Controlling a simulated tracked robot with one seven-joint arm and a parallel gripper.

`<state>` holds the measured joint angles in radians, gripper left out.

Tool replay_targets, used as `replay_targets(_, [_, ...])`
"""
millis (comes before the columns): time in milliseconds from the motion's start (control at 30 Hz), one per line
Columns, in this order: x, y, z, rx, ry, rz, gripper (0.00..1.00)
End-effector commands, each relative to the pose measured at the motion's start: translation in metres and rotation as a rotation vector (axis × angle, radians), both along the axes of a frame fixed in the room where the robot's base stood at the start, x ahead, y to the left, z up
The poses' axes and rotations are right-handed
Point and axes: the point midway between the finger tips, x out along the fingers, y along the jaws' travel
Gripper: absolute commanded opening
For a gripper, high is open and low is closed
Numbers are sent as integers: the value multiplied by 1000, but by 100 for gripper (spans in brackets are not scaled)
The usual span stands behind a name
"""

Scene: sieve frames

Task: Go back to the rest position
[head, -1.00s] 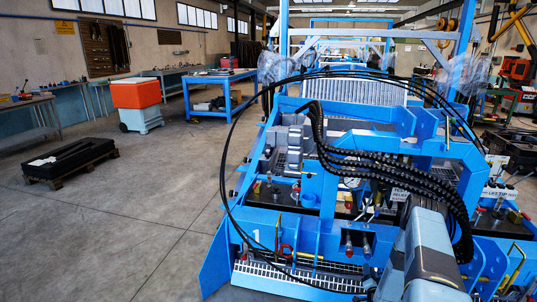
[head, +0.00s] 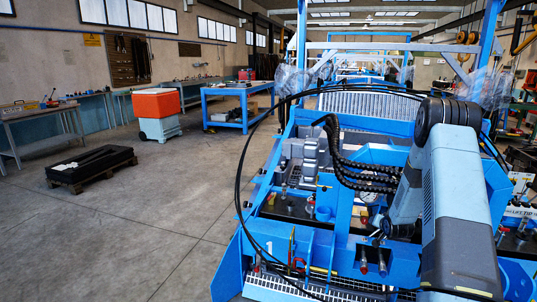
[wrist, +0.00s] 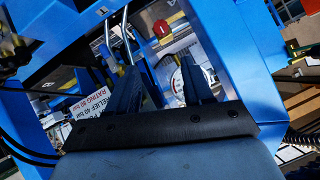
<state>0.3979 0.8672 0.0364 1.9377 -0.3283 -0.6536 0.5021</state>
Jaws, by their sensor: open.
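My gripper (wrist: 160,78) shows in the wrist view with its two dark fingers apart and nothing visible between them. Behind the fingers are blue frame parts, a red knob (wrist: 161,28), metal tubes and a white label with "RELIEF" and "RATING" text (wrist: 88,103). In the head view my grey-blue arm is folded up at the right, over the blue machine (head: 340,240). My gripper cannot be made out there.
The blue machine with black hoses (head: 365,175) and a pressure gauge fills the right side, close to my arm. Open concrete floor lies left, with a dark pallet load (head: 90,165), an orange-topped bin (head: 156,104) and a blue table (head: 240,106).

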Motion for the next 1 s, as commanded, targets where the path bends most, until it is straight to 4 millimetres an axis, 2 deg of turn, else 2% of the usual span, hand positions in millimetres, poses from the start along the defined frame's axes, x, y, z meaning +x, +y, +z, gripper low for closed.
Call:
replay_targets(33, [-1, 4, 20, -16, 20, 8, 51])
replay_targets(100, [-4, 7, 41, -35, 55, 16, 51])
replay_targets(267, [-18, 19, 89, -77, 130, 30, 51])
replay_targets(567, [-54, 46, 175, -142, 225, 50, 51])
replay_targets(767, [-85, 68, 228, -177, 264, 67, 51])
replay_targets(1000, [-134, 98, 287, -207, 305, 93, 51])
